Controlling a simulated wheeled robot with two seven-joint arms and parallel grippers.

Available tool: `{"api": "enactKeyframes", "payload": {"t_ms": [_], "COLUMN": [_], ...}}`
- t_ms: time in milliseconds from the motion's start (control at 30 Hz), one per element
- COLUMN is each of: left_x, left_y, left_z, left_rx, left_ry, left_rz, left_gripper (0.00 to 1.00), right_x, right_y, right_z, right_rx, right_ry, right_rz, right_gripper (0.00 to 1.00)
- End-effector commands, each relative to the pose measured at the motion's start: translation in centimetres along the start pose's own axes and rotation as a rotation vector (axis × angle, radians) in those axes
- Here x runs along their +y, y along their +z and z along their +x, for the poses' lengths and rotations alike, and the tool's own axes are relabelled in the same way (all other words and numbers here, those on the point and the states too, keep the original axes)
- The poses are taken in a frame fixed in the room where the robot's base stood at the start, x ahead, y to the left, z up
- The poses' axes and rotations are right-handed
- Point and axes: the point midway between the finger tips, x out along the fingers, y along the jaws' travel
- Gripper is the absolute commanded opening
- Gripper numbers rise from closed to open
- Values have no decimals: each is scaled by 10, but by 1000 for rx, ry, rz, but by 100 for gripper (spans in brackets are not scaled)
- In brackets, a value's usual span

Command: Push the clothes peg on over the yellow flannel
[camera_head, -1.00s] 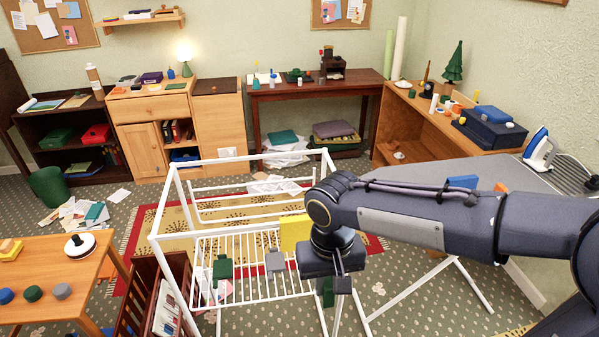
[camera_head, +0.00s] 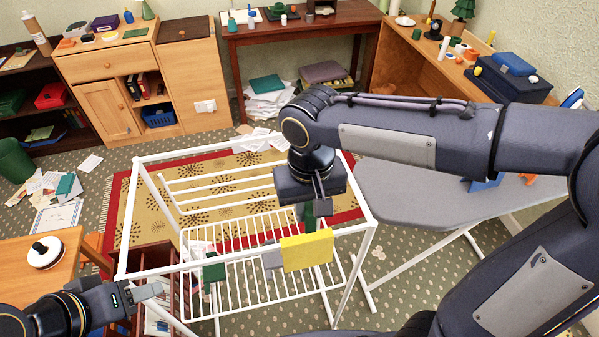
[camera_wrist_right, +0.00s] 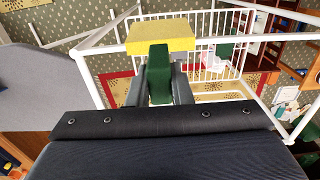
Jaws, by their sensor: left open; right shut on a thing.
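The yellow flannel (camera_head: 307,251) hangs over the near rail of the white drying rack (camera_head: 352,233). My right gripper (camera_head: 318,205) is shut on the dark green clothes peg (camera_head: 308,217), which shows just above and behind the flannel in the head view. In the right wrist view the peg (camera_wrist_right: 158,78) stands between the fingers, with its far end at the lower edge of the flannel (camera_wrist_right: 160,36); I cannot tell whether they touch.
A grey cloth (camera_head: 271,258) and a dark green cloth (camera_head: 214,271) hang on the same rack, left of the flannel. An ironing board (camera_head: 410,207) stands close on the right. A wooden table (camera_head: 35,275) is at the left.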

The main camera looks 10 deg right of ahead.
Motion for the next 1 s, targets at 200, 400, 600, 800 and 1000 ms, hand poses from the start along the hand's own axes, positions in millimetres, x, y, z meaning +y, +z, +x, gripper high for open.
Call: {"api": "enactKeyframes", "payload": {"t_ms": [200,400,600,800,1000], "left_x": [0,0,-1,-4,-9], "left_y": [0,0,1,5,10], "left_z": [0,0,2,10,20], "left_rx": [0,0,0,0,0], "left_ry": [0,0,0,0,0], "left_rz": [0,0,0,0,0], "left_gripper": [48,48,48,48,48], "right_x": [0,0,0,0,0], "right_y": [0,0,1,1,0], "right_z": [0,0,4,16,32], "right_rx": [0,0,0,-1,0], "right_ry": [0,0,0,1,0], "right_rz": [0,0,0,0,0], "right_gripper": [0,0,0,0,0]}}
